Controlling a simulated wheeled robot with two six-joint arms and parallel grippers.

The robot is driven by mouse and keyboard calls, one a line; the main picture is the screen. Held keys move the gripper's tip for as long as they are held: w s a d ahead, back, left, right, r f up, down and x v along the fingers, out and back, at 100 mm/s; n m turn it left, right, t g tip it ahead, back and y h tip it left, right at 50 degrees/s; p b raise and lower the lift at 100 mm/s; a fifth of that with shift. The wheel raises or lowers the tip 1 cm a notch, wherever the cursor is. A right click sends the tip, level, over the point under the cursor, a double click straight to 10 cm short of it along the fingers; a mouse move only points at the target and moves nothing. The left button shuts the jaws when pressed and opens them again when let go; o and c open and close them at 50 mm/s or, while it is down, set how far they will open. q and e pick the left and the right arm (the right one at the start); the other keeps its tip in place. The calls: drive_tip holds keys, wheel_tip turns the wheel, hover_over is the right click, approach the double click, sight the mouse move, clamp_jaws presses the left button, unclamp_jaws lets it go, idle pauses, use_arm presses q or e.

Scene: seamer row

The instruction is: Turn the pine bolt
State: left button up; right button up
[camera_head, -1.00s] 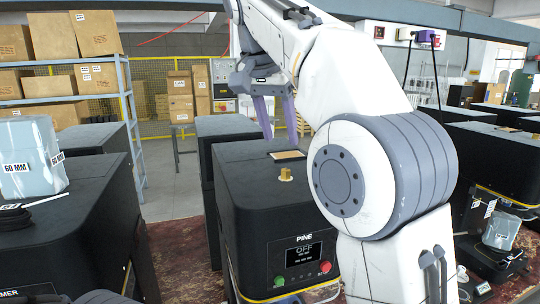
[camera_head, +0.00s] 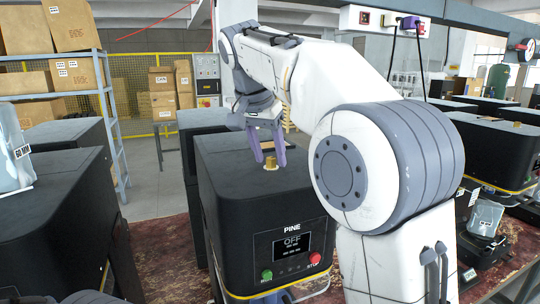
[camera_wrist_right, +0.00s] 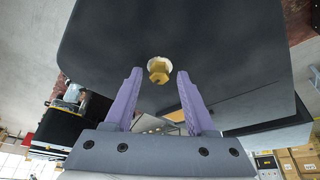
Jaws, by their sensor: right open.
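The black machine labelled PINE (camera_head: 262,205) stands in front of me, its screen reading OFF. The brass pine bolt (camera_head: 270,163) stands upright on its top. My right gripper (camera_head: 270,162) is over the top with its purple fingers pointing down around the bolt's area. In the right wrist view the hexagonal bolt head (camera_wrist_right: 158,70) shows between and just beyond the two open fingertips (camera_wrist_right: 158,73), with clear gaps on both sides. It looks not gripped. My left gripper is not in view.
Another black machine (camera_head: 60,215) stands at the left with a wrapped package (camera_head: 13,152) on it. Shelves with cardboard boxes (camera_head: 72,24) stand behind. More black machines (camera_head: 495,150) stand at the right. A green button (camera_head: 267,275) and a red button (camera_head: 315,258) sit on the PINE front.

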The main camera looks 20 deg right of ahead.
drive_tip(key=shift+d, duration=0.1)
clamp_jaws()
drive_tip(key=shift+n, duration=0.4)
